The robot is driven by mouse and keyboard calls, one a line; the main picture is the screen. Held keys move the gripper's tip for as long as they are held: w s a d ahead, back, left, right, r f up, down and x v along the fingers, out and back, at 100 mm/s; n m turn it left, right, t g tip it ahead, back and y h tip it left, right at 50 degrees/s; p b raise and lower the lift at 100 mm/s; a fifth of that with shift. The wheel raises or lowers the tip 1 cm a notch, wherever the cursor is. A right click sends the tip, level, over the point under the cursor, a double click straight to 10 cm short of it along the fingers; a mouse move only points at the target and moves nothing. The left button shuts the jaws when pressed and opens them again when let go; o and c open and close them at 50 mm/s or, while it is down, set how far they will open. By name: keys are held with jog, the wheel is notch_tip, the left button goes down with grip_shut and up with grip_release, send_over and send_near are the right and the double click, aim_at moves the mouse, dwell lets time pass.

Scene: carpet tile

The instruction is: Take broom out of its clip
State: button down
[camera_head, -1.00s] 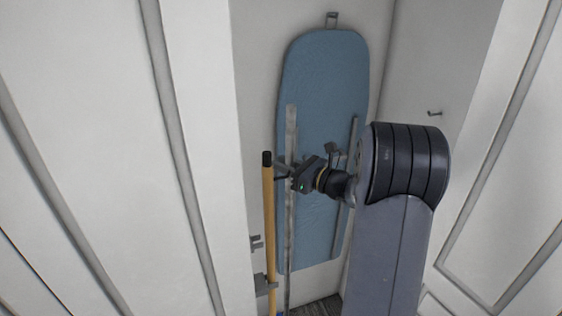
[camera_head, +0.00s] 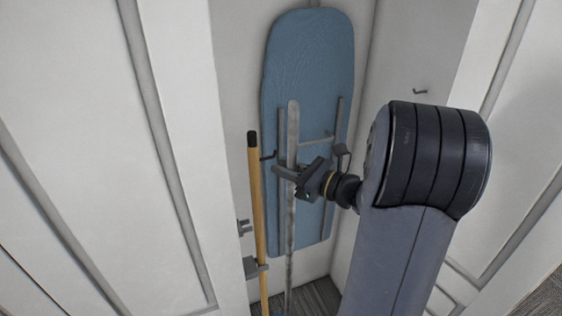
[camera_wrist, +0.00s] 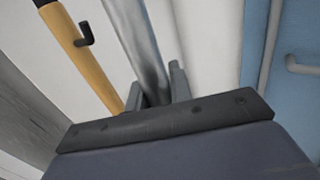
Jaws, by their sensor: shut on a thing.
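A grey metal pole (camera_head: 291,225) stands nearly upright in front of a blue ironing board. My gripper (camera_head: 284,172) is shut on this pole in its upper part. In the wrist view, the pole (camera_wrist: 140,42) runs between the two fingers of my gripper (camera_wrist: 157,88). A yellow pole (camera_head: 257,200) with a black top stands just left of it, apart from the fingers. A grey clip (camera_head: 255,267) on the wall sits at the yellow pole's lower part. No broom head shows; the lower ends of both poles are cut off or hidden, so I cannot tell which is the broom.
The ironing board (camera_head: 310,75) hangs on the back wall behind my gripper. Another small grey clip (camera_head: 243,227) on the left wall looks empty. A hook (camera_head: 420,92) is on the right wall. White door panels (camera_head: 90,150) flank the narrow closet.

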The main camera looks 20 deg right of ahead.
jog(key=s, duration=1)
jog(key=shift+s, duration=0.2)
jog(key=w, duration=1.1)
jog(key=shift+w, duration=0.3)
jog(key=shift+s+r, duration=0.1)
jog(key=s, duration=0.9)
jog(key=shift+s, duration=0.35)
dwell(0.3)
